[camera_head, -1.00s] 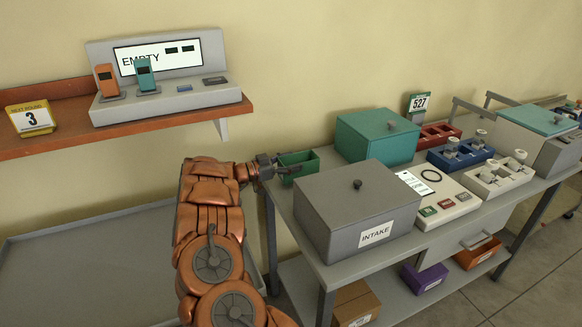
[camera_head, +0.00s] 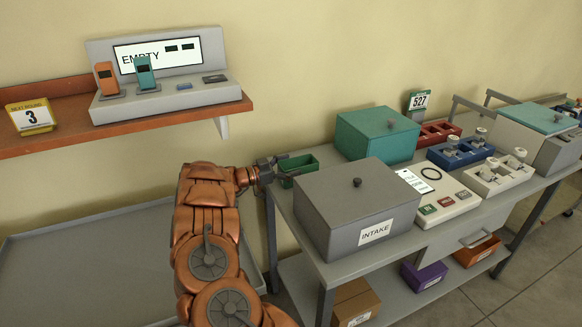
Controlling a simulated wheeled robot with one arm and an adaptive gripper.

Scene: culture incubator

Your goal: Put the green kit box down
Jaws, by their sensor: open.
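The green kit box (camera_head: 303,164) is a small open-topped box at the back left end of the grey table, behind the grey INTAKE box. It appears to rest on the table top, and its lower front is partly hidden by the INTAKE box. My gripper (camera_head: 279,167) is at the box's left end with its fingers open. The fingers are small in view, and I cannot tell whether one still touches the box wall.
The grey INTAKE box (camera_head: 340,215) stands close in front of the green box. A teal lidded box (camera_head: 378,138) stands to its right. An orange shelf (camera_head: 170,118) with a device (camera_head: 170,98) hangs at upper left. A low grey tray surface (camera_head: 90,255) lies at lower left.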

